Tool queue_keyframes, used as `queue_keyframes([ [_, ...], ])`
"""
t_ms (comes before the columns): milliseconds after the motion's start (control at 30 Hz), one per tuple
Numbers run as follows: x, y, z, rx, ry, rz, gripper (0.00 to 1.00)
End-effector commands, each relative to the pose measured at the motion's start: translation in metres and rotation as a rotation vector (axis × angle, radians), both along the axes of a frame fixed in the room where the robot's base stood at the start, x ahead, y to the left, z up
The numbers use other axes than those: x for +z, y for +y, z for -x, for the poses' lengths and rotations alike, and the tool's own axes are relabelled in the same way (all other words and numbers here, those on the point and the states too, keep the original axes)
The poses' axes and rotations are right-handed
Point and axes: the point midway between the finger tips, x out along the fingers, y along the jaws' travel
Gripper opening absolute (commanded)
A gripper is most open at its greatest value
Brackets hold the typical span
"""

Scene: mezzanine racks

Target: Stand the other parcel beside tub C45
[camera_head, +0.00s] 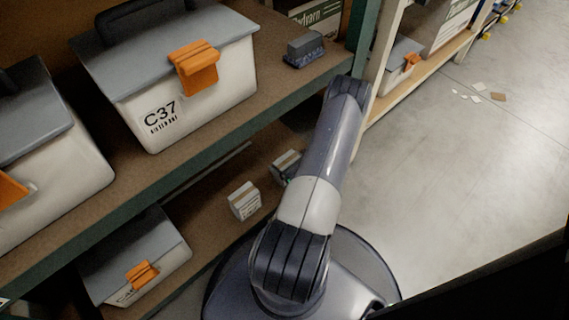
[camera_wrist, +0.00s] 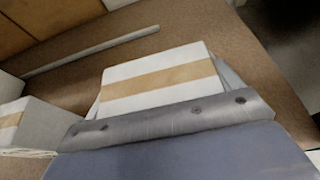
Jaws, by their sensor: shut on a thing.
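My gripper (camera_wrist: 162,88) is shut on a white parcel with a tan tape band (camera_wrist: 158,76), one finger at each side. In the head view this held parcel (camera_head: 284,163) shows over the lower shelf, partly behind my arm. Whether it touches the shelf I cannot tell. A similar parcel (camera_head: 243,201) stands on the lower shelf to its left, apart from it; it also shows at the left of the wrist view (camera_wrist: 28,124). A grey-lidded tub with an orange latch (camera_head: 127,252) stands further left on that shelf. Its label starts with C4; the rest is unreadable.
Tub C37 (camera_head: 182,92) and another tub (camera_head: 45,170) stand on the upper shelf, whose green front beam (camera_head: 200,167) overhangs the lower one. A small dark-grey box (camera_head: 304,50) sits there too. A thin pale rod (camera_wrist: 90,50) lies behind the parcels. Floor at right is mostly clear.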

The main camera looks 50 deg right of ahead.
Motion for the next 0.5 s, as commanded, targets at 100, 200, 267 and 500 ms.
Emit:
queue_keyframes([
  [100, 0.0020, -0.0006, -0.0003, 0.000, -0.002, 0.002, 0.56],
  [200, 0.0011, -0.0006, -0.0003, 0.000, -0.002, 0.002, 0.56],
  [267, -0.0011, -0.0006, -0.0003, 0.000, -0.002, 0.002, 0.56],
  [500, -0.0011, -0.0005, -0.0002, 0.000, -0.001, 0.001, 1.00],
])
